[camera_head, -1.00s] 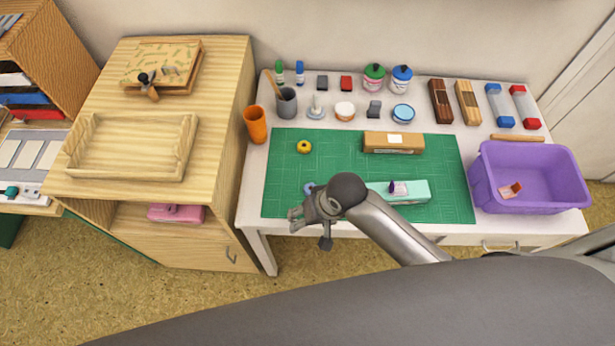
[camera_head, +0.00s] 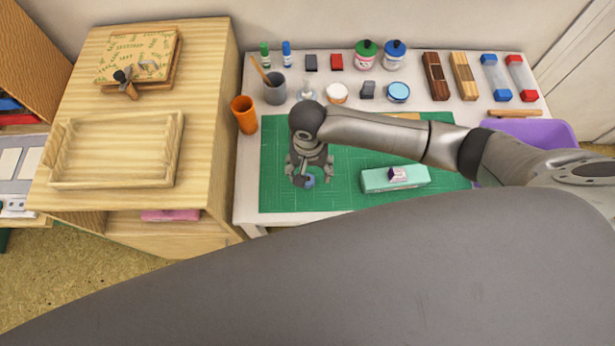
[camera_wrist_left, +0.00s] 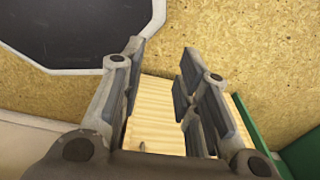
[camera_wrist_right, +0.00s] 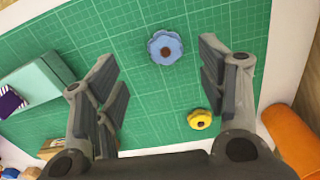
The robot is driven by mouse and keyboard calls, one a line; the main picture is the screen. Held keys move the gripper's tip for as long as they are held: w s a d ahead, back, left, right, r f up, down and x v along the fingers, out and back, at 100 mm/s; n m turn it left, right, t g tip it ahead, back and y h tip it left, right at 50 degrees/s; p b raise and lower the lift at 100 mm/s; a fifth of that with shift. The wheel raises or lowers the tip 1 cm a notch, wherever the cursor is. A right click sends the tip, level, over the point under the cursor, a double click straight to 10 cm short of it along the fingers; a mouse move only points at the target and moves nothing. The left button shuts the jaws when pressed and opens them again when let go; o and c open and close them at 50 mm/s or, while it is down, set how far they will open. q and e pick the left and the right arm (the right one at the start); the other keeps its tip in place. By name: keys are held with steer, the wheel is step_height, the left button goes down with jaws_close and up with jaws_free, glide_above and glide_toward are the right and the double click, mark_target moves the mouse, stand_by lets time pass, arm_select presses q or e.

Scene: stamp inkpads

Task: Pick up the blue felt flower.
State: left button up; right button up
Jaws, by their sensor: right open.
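The blue felt flower (camera_wrist_right: 165,47), with a dark brown centre, lies on the green cutting mat (camera_wrist_right: 145,105). In the right wrist view it shows between the lines of my open right fingers, past their tips. In the head view the flower (camera_head: 309,181) is a small blue patch at the mat's front left, partly hidden by my right gripper (camera_head: 309,178), which is above it. The right gripper (camera_wrist_right: 170,65) is open and empty. My left gripper (camera_wrist_left: 160,70) is open and empty, pointing at the floor and a pale wooden surface; it is not in the head view.
A yellow flower (camera_wrist_right: 200,119) lies on the mat nearby. A mint box (camera_head: 377,180) with a small purple-and-white item on top stands to the right. An orange cup (camera_head: 244,115) stands at the table's left. A purple bin (camera_head: 545,131) is at the right, partly behind my arm.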

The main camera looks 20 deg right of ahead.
mark_target(308, 180)
steer(key=shift+w+a+f+p, duration=0.15)
steer(key=shift+f+p, duration=0.1)
steer(key=shift+f, duration=1.2)
steer(key=shift+w+a+f+p, duration=0.1)
steer(key=shift+f+p, duration=0.15)
steer(key=shift+f, duration=1.15)
steer(key=shift+d, duration=0.1)
steer(key=c, duration=0.8)
